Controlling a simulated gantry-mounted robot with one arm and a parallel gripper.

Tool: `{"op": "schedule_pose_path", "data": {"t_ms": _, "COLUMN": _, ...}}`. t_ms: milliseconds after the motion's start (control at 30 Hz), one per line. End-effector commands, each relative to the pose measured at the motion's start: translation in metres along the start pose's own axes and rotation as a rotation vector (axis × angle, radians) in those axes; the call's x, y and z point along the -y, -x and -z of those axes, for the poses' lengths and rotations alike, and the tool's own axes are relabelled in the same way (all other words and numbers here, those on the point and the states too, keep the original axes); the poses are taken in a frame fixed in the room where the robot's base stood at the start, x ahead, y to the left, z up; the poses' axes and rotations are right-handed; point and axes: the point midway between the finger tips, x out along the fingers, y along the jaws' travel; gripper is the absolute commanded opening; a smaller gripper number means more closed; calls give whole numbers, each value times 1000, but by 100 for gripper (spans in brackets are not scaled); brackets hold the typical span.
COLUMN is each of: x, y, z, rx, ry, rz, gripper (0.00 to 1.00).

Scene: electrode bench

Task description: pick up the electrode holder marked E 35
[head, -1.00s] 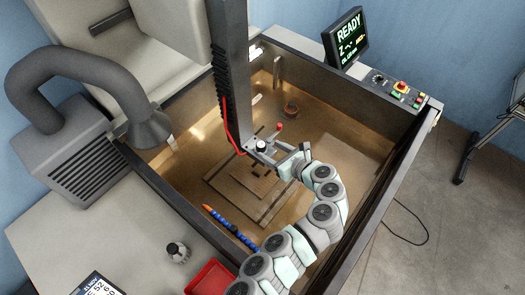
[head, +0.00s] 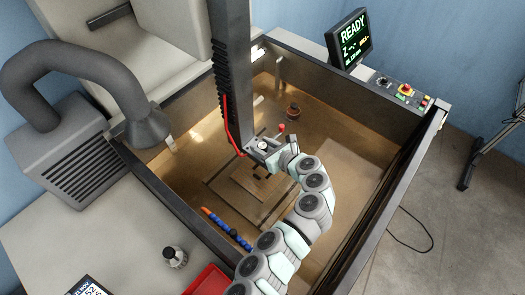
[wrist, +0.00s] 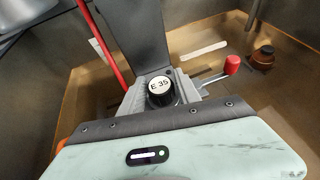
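The electrode holder marked E 35 (wrist: 160,86) has a black ribbed body and a white top with its label. It sits upright at the grey chuck at the foot of the machine's dark column, and its small pale top shows in the head view (head: 263,146). My gripper (head: 280,150) is right beside the holder, on its right in the head view. In the wrist view my pale green gripper housing (wrist: 175,150) fills the bottom, just in front of the holder. The fingers are hidden there and too small in the head view, so contact and opening are unclear.
A red-knobbed lever (wrist: 232,64) sticks out right of the chuck. A red cable (wrist: 103,45) runs down the column (head: 229,70). The tank wall (head: 395,190) surrounds the work area. A round orange-brown part (head: 293,111) stands on the tank floor. Another holder (head: 175,257) stands on the bench.

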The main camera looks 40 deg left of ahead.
Motion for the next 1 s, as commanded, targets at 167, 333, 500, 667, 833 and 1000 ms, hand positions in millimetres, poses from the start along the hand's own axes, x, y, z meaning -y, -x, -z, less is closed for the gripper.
{"op": "schedule_pose_path", "data": {"t_ms": 167, "x": 0, "y": 0, "z": 0, "rx": 0, "ry": 0, "rz": 0, "gripper": 24}}
{"op": "schedule_pose_path", "data": {"t_ms": 333, "x": 0, "y": 0, "z": 0, "rx": 0, "ry": 0, "rz": 0, "gripper": 10}}
{"op": "schedule_pose_path", "data": {"t_ms": 500, "x": 0, "y": 0, "z": 0, "rx": 0, "ry": 0, "rz": 1, "gripper": 0}}
{"op": "schedule_pose_path", "data": {"t_ms": 667, "x": 0, "y": 0, "z": 0, "rx": 0, "ry": 0, "rz": 1, "gripper": 0}}
{"op": "schedule_pose_path", "data": {"t_ms": 833, "x": 0, "y": 0, "z": 0, "rx": 1, "ry": 0, "rz": 0, "gripper": 0}}
{"op": "schedule_pose_path", "data": {"t_ms": 1000, "x": 0, "y": 1, "z": -2, "rx": 1, "ry": 1, "rz": 0, "gripper": 0}}
